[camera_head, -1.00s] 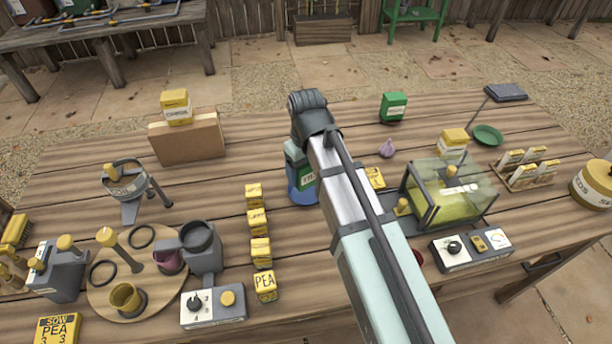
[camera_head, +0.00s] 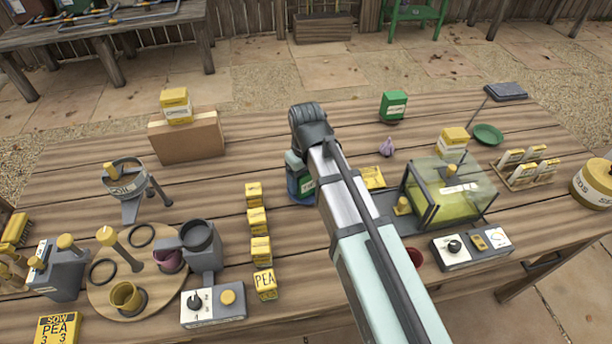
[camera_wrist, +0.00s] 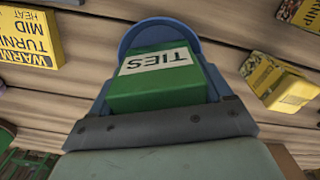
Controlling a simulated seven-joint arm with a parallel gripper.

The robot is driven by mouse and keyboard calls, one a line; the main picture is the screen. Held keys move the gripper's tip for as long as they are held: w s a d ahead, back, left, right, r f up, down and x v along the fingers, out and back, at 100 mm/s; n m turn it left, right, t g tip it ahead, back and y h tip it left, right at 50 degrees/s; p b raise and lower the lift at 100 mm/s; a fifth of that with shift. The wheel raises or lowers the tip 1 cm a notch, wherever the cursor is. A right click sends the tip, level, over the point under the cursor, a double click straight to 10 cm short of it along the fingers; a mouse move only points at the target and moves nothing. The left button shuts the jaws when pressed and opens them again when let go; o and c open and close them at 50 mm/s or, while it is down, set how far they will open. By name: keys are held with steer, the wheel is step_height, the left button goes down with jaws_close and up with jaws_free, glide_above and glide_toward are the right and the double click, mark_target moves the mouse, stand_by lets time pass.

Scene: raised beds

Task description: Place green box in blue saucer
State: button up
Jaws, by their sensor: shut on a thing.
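The green box (camera_wrist: 155,88), with a white label reading TIES, is held in my gripper (camera_wrist: 163,62). In the wrist view the blue saucer (camera_wrist: 160,28) shows as a curved rim around the box's far end. In the head view the held green box (camera_head: 307,186) is partly hidden by my arm, and the blue saucer (camera_head: 295,195) shows at its foot, on the table. The box is over or in the saucer; I cannot tell whether it touches the bottom. My gripper is shut on it.
Another green box (camera_head: 393,106) stands farther back, right of my arm. A row of yellow boxes (camera_head: 257,221) stands left of the saucer. A yellow packet (camera_head: 373,177) and a glass case (camera_head: 450,190) are to the right. A green dish (camera_head: 488,135) lies at back right.

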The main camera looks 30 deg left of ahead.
steer(key=o, duration=1)
steer(key=shift+o, duration=0.2)
steer(key=shift+r, duration=0.1)
step_height(320, 180, up, 13)
